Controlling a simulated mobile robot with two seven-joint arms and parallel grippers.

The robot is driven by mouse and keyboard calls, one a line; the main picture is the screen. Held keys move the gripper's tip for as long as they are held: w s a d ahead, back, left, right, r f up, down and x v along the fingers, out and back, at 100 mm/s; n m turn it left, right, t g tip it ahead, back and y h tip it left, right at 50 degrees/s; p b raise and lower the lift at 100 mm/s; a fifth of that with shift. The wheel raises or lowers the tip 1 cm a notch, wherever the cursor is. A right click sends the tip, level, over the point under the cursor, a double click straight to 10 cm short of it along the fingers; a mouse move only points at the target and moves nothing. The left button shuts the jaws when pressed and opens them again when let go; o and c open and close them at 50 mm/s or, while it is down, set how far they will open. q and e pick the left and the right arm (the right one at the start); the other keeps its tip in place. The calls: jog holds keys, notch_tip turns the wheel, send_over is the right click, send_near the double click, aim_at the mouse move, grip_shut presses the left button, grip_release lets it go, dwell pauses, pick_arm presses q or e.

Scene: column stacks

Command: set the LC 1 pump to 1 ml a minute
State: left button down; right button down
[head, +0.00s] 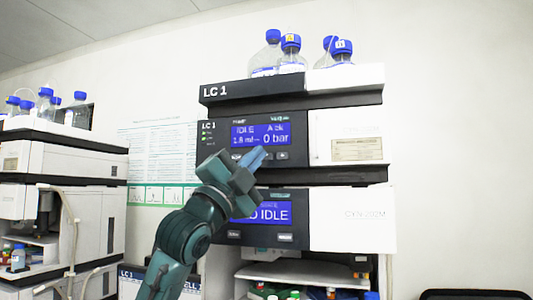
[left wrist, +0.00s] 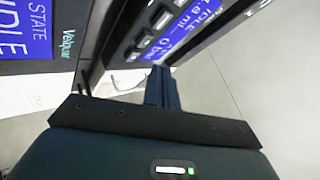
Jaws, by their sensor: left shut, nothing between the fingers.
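The LC 1 stack (head: 222,92) stands ahead. Its pump module has a blue display (head: 260,133) that reads IDLE and 0 bar, with a flow figure that looks like 1.8 ml; it also shows, rotated, in the left wrist view (left wrist: 187,30). A row of dark buttons (left wrist: 143,38) lies along the display. My left gripper (head: 258,156) is shut and empty, its fingertips (left wrist: 160,76) at the pump panel just below the display in the head view. They cover part of the button row; I cannot tell whether they touch it. My right gripper is not in view.
A lower module's blue display (head: 272,213), reading IDLE, is partly behind my left arm. Blue-capped bottles (head: 290,58) stand on top of the stack. Another stack (head: 60,160) stands at the left, with a wall poster (head: 160,150) between. The wall to the right is bare.

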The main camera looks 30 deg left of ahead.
aim_at(267, 156)
pick_arm(q)
jog(key=shift+w+a+h, duration=0.2)
jog(key=shift+w+h, duration=0.1)
jog(key=shift+w, duration=0.55)
dwell(0.5)
dwell(0.8)
jog(key=shift+w+p, duration=0.1)
jog(key=shift+p, duration=0.2)
jog(key=shift+w+a, duration=0.1)
jog(key=shift+w, duration=0.2)
